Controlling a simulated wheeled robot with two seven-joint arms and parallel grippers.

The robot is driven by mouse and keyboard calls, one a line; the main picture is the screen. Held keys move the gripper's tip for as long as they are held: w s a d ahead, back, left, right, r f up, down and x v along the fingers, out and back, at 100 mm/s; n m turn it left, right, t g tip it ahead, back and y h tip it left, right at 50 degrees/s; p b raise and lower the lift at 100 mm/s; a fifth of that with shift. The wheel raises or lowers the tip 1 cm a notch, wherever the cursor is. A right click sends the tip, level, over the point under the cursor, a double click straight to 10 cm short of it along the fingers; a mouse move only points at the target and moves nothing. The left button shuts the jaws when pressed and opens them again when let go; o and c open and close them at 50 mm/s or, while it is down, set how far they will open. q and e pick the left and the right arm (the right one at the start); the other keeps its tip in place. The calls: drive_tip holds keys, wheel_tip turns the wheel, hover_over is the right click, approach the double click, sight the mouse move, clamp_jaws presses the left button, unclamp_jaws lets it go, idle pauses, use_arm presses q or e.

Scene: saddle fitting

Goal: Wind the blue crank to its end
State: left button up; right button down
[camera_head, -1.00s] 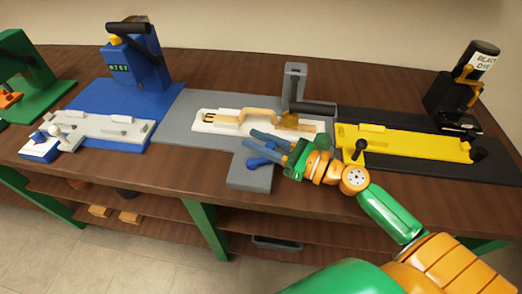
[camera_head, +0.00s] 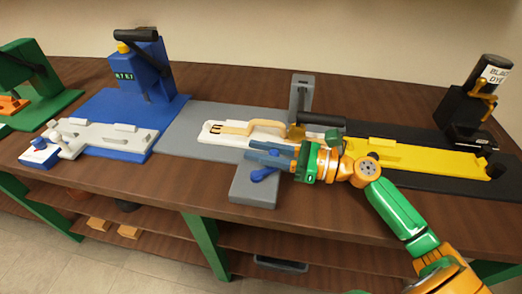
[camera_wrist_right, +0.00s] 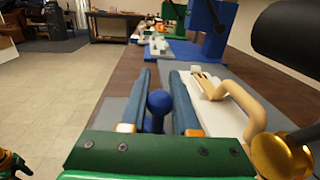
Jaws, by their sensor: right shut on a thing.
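The blue crank (camera_head: 264,174) is on the grey block (camera_head: 252,193) at the front of the grey station, in the middle of the bench. My right gripper (camera_head: 270,154) reaches in from the right and points left, with its fingers at the crank. In the right wrist view, the crank's round blue knob (camera_wrist_right: 157,104) stands between the two blue fingers, and the gripper is shut on it. My wrist hides part of the carriage's right end.
A grey post (camera_head: 302,95) with a black roller (camera_head: 323,118) stands behind my right gripper. The yellow fixture (camera_head: 425,160) is on the right, the blue station (camera_head: 135,75) on the left. The bench's front edge is close below the crank.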

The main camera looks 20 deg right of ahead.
drive_tip(key=c, duration=0.7)
unclamp_jaws()
drive_tip(key=shift+w+a, duration=0.1)
drive_tip(key=shift+o, duration=0.2)
drive_tip(key=b+v, duration=0.1)
drive_tip(key=v, duration=0.5)
drive_tip(key=shift+f, duration=0.15)
drive_tip(key=shift+s+d, duration=0.35)
drive_tip(key=shift+d, duration=0.05)
